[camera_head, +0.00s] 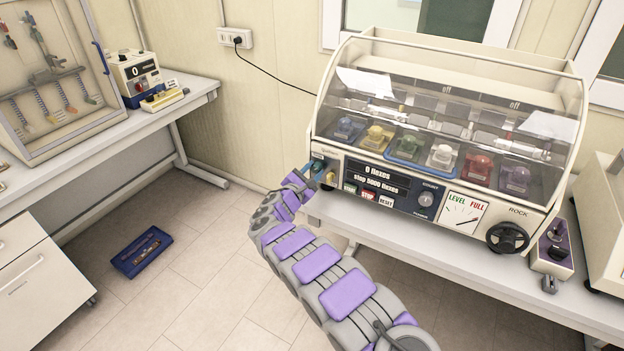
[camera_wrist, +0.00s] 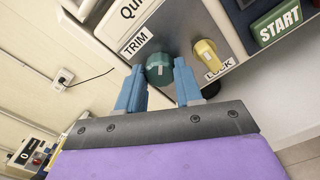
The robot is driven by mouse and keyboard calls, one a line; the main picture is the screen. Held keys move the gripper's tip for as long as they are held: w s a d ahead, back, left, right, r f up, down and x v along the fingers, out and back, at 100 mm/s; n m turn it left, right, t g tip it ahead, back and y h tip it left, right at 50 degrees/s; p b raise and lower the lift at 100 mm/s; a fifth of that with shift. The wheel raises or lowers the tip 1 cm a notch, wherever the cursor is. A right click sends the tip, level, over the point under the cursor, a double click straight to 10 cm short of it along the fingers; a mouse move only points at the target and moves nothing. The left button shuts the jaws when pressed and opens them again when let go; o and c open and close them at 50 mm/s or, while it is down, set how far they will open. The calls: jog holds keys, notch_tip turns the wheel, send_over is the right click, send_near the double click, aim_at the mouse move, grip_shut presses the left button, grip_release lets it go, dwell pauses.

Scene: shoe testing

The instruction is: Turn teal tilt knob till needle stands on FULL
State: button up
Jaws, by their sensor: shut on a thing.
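The round teal knob (camera_wrist: 160,68) sits on the machine's front panel beside a TRIM label. In the wrist view my gripper (camera_wrist: 160,84) has its two blue fingers on either side of this knob, closed on it. In the head view my gripper (camera_head: 308,173) is at the left end of the panel, and the teal knob (camera_head: 317,163) is partly hidden there. The gauge (camera_head: 465,213) with green LEVEL and red FULL marks is on the right of the panel. Its thin needle is too small to read surely.
A yellow LOCK knob (camera_wrist: 207,54) is close to the right finger, with the green START button (camera_wrist: 275,24) beyond it. The black ROCK handwheel (camera_head: 507,238) is at the panel's right end. A blue tray (camera_head: 142,251) lies on the otherwise open floor at left.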

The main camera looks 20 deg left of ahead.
jog(key=shift+f+m+b, duration=0.15)
jog(key=shift+m+b, duration=0.35)
jog(key=o, duration=1)
jog(key=shift+o, duration=0.2)
jog(key=s+a+p, duration=0.2)
jog(key=s+p, duration=0.1)
jog(key=s, duration=1.4)
jog(key=shift+a, duration=0.2)
jog(key=shift+s, duration=0.1)
